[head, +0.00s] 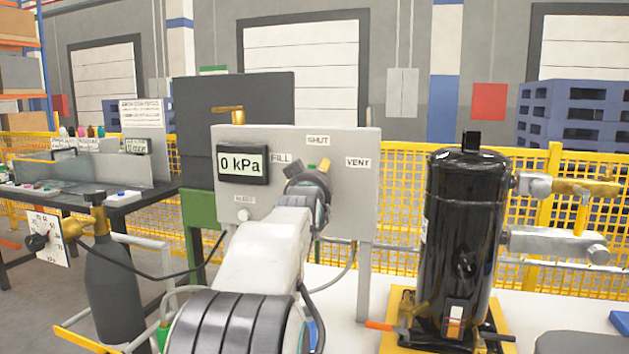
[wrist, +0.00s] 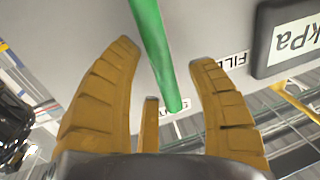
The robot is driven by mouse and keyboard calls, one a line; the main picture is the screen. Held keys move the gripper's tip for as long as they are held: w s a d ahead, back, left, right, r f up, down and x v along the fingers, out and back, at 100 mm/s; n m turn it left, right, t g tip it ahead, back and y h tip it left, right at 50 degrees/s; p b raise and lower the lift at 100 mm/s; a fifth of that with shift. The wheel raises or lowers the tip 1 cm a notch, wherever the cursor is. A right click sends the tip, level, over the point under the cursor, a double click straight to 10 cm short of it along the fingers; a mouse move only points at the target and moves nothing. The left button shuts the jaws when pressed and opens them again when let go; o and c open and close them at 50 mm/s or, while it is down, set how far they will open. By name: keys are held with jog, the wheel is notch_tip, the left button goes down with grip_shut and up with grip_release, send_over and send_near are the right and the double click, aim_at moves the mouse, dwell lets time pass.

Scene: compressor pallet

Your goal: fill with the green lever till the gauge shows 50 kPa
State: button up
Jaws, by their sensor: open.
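The grey panel (head: 355,140) carries a gauge (head: 241,163) that reads 0 kPa. Its labels read FILL (head: 281,158), SHUT (head: 318,141) and VENT (head: 357,162). The green lever (wrist: 157,55) shows in the wrist view, running between my fingers with its end by the SHUT label. In the head view only a small green bit shows; the rest is hidden behind my wrist. My gripper (wrist: 163,54) is open, one orange finger on each side of the lever, with gaps visible on both sides. In the head view my gripper (head: 317,168) is in front of the panel, below SHUT.
A black compressor tank (head: 461,235) with brass and grey fittings stands right of the panel. A dark gas cylinder (head: 113,285) with a dial (head: 47,239) is at the left, by a dark bench (head: 145,190). Yellow mesh fencing (head: 400,185) runs behind.

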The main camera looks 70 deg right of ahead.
jog(key=shift+o, duration=0.3)
grip_shut()
dwell(0.3)
